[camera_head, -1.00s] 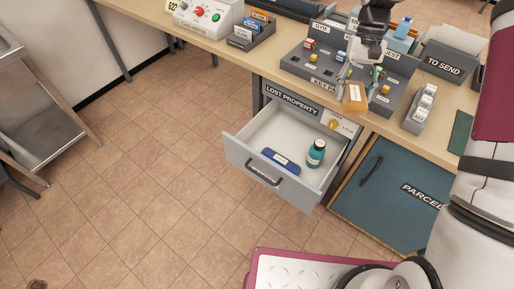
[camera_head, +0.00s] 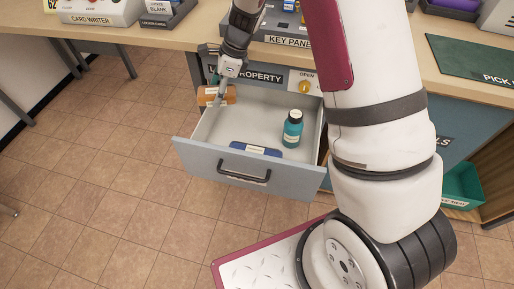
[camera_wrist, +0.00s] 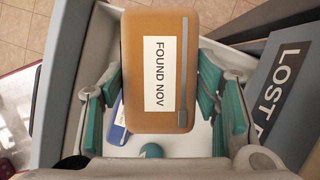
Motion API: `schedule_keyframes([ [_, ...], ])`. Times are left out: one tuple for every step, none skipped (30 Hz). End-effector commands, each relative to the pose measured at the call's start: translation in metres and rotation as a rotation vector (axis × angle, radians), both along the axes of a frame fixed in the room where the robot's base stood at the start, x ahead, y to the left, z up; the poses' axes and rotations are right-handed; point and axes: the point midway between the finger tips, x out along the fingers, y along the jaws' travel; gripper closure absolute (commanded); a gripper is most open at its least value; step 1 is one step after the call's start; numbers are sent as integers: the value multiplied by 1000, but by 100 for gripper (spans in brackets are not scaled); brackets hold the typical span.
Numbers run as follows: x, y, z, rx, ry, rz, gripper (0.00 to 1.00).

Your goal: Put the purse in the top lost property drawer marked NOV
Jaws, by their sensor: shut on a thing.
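The purse (camera_wrist: 160,100) is orange-brown with a white label reading FOUND NOV, and it fills the middle of the wrist view. My gripper (camera_head: 217,97) is shut on it. In the head view the purse (camera_head: 208,95) is held at the left rear edge of the open lost property drawer (camera_head: 248,176), at or a little above the rim. The drawer is grey with a black handle and is pulled out. No NOV mark is readable on the drawer.
Inside the drawer are a teal bottle (camera_head: 292,129), standing at the right, and a blue case (camera_head: 256,149) near the front. The drawer's left floor area is clear. The key panel (camera_head: 290,41) stands on the counter above.

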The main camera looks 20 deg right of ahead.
Motion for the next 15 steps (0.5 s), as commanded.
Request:
schedule_keyframes([
  [4,-2,-13,-1,-1,-74,90],
  [7,-4,-16,0,-1,-118,90],
  [9,-7,-20,0,-1,-170,90],
  [10,-9,-22,0,-1,-205,90],
  [11,-10,-24,0,-1,-233,90],
  [12,-12,-26,0,-1,-265,90],
  [13,-13,-28,0,-1,-284,90],
  [13,-14,-29,1,0,-300,90],
  [14,-15,-32,1,0,-314,90],
  [14,-15,-35,0,1,-322,90],
  [14,-16,-40,0,1,-326,90],
  [14,-16,-46,2,2,-328,90],
  [14,-16,-53,1,2,-329,90],
  [14,-16,-60,0,4,-328,90],
  [14,-16,-70,0,4,-328,90],
])
